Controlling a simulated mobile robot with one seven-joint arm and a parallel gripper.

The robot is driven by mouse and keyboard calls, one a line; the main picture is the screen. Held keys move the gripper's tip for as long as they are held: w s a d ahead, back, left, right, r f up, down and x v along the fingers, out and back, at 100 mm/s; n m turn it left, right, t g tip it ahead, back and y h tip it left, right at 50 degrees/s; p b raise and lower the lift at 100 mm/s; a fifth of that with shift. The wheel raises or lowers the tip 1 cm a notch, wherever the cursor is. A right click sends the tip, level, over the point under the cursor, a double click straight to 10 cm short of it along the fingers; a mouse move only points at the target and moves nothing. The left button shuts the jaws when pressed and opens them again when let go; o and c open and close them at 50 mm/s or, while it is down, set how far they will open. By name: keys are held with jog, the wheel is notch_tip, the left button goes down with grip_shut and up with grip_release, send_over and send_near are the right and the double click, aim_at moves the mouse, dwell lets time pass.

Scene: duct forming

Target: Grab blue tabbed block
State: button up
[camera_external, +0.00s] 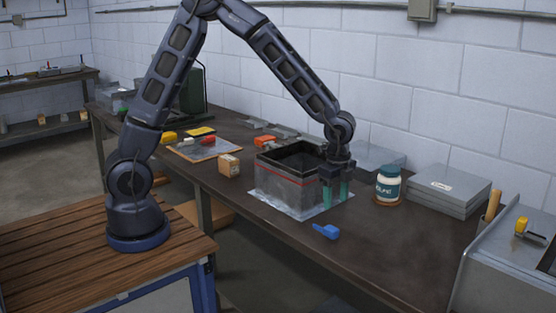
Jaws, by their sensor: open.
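The blue tabbed block (326,231) lies on the dark workbench near its front edge, with its narrow tab pointing left. My gripper (336,194) points down, with its greenish fingers apart and nothing seen between them. It is at the right front corner of the grey duct box (278,190), above and behind the blue block and apart from it. The fingers hide part of the box's right side.
The open-topped duct box stands on a silvery sheet (290,213). A jar (388,186) and stacked grey panels (448,190) are to the right. A small cardboard box (229,166) and a board (203,149) with coloured pieces are left. The bench right of the blue block is clear.

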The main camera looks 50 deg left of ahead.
send_over(331, 228)
jog(key=f, duration=0.5)
jog(key=shift+w+d, duration=0.2)
jog(key=shift+d, duration=0.05)
jog(key=shift+s+a+f, duration=0.1)
jog(key=shift+a+f, duration=0.05)
jog(key=shift+f, duration=1.25)
jog(key=shift+a+f, duration=0.1)
jog(key=shift+f, duration=1.25)
jog(key=c, duration=1.1)
